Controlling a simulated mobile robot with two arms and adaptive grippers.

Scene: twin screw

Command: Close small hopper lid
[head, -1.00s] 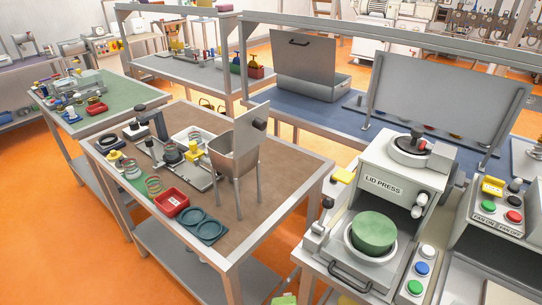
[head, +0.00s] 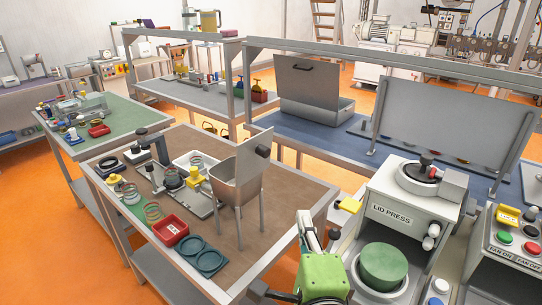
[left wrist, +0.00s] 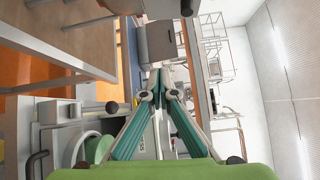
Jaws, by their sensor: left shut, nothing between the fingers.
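The small hopper (head: 236,182) is a grey metal bin on legs on the brown-topped table. Its lid (head: 253,158) stands open, upright at the hopper's back right, with a black knob on its face. My left gripper (head: 304,217) has a green body and is at the bottom centre of the head view, right of the hopper and apart from it. Its fingers are together and empty, and they also show shut in the left wrist view (left wrist: 157,76). My right gripper is not in view.
The lid press (head: 415,205) with a green round piece (head: 384,266) stands close right of my left gripper. A red tray (head: 170,228), teal rings (head: 200,256) and springs lie left of the hopper. A grey box with a raised lid (head: 310,70) stands behind on a blue bench.

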